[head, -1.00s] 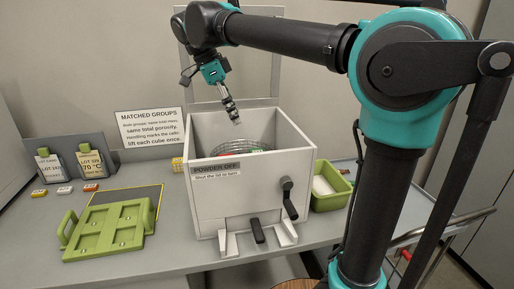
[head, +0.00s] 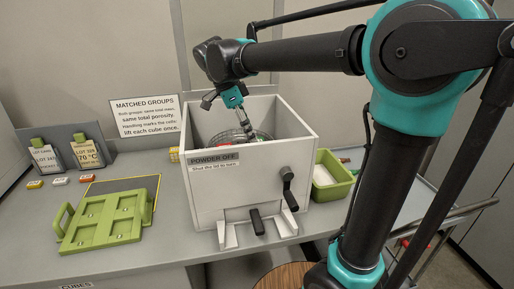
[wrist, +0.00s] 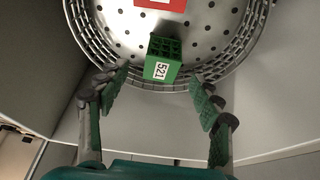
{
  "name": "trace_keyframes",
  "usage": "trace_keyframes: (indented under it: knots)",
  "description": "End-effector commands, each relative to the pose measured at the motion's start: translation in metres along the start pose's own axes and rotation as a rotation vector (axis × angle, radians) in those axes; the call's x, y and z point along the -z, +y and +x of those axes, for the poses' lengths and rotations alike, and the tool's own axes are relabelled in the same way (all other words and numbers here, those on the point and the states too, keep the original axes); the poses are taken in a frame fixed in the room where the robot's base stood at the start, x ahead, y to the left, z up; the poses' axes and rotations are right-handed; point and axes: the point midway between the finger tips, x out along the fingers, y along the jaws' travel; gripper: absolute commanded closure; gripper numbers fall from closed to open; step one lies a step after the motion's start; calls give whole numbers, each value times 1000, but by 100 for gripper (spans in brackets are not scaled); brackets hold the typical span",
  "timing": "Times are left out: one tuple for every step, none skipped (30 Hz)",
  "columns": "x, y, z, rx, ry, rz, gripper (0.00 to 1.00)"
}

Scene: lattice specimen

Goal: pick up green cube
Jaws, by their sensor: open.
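The green cube (wrist: 163,60) has a lattice top and a white label reading 521. In the wrist view it sits in the round perforated metal basket (wrist: 112,22), near the basket's near rim. My gripper (wrist: 158,88) is open, its green-padded fingers apart on either side below the cube, not touching it. In the head view my gripper (head: 247,132) points down into the white box (head: 258,196). The cube cannot be made out clearly there, behind the box wall and gripper.
A red block (wrist: 160,4) with a white label lies in the basket beyond the cube. The box walls (wrist: 262,120) surround the basket. In the head view a green tray (head: 110,215) stands left of the box and a green bin (head: 333,174) stands right.

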Motion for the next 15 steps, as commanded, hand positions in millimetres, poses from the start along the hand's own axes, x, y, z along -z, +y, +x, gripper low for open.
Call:
trace_keyframes:
  knots:
    - [0,0,2,0,0,0,34]
    - [1,0,4,0,0,0,34]
    - [2,-1,8,0,0,0,34]
    - [2,-1,11,0,0,0,34]
    - [3,-1,15,-1,0,1,34]
    - [5,-2,21,-1,0,1,34]
    - [6,-2,26,-1,0,2,34]
    - [7,-3,30,-1,0,2,34]
    - [7,-3,36,0,0,1,34]
    - [7,-3,40,0,0,0,34]
    - [7,-3,43,0,0,0,34]
    - [7,-3,47,0,0,0,34]
    - [7,-3,49,0,0,0,34]
    - [7,-3,51,1,0,0,34]
    - [7,-3,52,1,0,0,34]
